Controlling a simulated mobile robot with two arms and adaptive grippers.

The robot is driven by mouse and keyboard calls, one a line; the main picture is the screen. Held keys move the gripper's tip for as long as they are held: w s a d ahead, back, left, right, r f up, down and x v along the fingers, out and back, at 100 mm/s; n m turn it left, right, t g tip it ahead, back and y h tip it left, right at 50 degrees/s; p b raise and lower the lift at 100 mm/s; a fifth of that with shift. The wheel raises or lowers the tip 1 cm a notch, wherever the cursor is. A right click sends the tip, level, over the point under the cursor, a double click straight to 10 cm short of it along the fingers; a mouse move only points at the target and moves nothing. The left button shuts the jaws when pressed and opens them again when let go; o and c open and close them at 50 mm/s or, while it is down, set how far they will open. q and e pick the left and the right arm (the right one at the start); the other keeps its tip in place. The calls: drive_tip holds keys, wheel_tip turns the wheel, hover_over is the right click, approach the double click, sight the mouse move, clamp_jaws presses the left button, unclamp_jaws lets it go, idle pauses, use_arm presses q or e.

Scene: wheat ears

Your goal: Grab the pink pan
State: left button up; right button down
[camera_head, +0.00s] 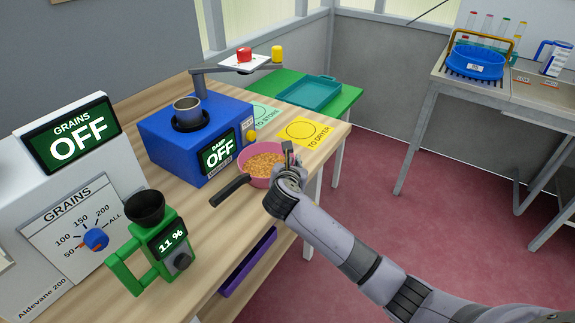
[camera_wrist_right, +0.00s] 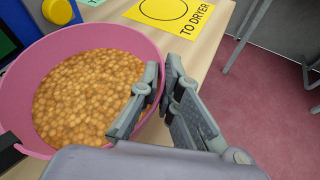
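The pink pan (camera_head: 245,156) stands on the wooden table, filled with golden grains, its black handle (camera_head: 230,190) pointing to the front left. It also fills the left of the right wrist view (camera_wrist_right: 90,36). My right gripper (camera_head: 291,150) is at the pan's right side. In the wrist view its fingers (camera_wrist_right: 163,72) straddle the pan's right rim, one inside over the grains and one outside, with only a narrow gap at the tips. It looks shut on the rim; the contact itself is partly hidden. My left gripper is not in view.
A blue device (camera_head: 165,150) with an OFF display stands behind the pan. A green moisture meter (camera_head: 150,250) and a white grain dispenser (camera_head: 75,200) stand at the left. A yellow TO DRYER mat (camera_head: 303,132) lies bare just behind the pan. A teal tray (camera_head: 308,92) sits on the green table.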

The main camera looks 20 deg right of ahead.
wheel_tip(320, 180, up, 20)
idle(1.1)
